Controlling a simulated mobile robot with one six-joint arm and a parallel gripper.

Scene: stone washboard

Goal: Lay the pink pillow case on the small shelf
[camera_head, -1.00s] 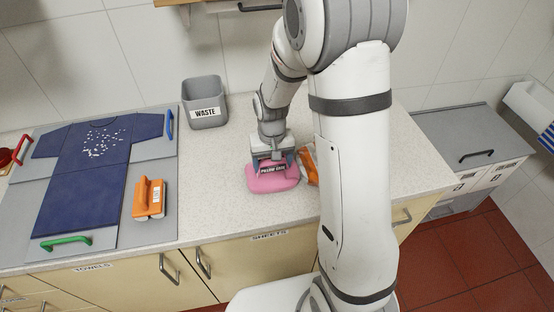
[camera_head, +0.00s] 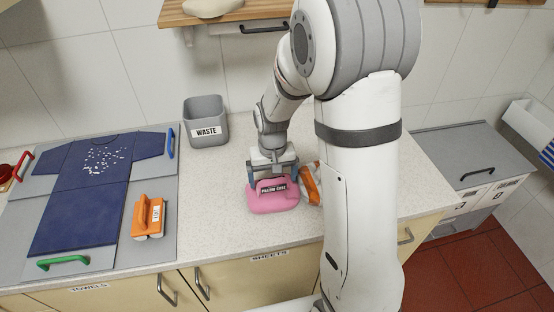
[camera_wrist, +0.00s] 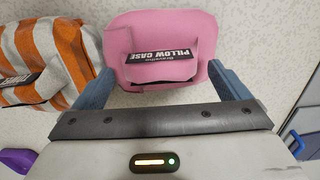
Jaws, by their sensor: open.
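The pink pillow case (camera_head: 272,203), a folded soft bundle with a black "PILLOW CASE" label, lies on the speckled counter. It also shows in the wrist view (camera_wrist: 162,30). My gripper (camera_head: 272,180) is over its back part, pointing down. In the wrist view my gripper (camera_wrist: 165,85) is open, with one blue finger on each side of the bundle's near part. Whether the fingers touch the cloth I cannot tell. The small wooden shelf (camera_head: 232,17) is on the wall above the counter, cut by the top edge of the head view.
An orange-and-white striped bundle (camera_wrist: 35,55) lies just left of the pillow case in the wrist view. A pale lump (camera_head: 208,7) sits on the shelf. A grey waste bin (camera_head: 206,130) stands behind left. A blue shirt (camera_head: 85,190) and orange brush (camera_head: 149,217) lie left.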

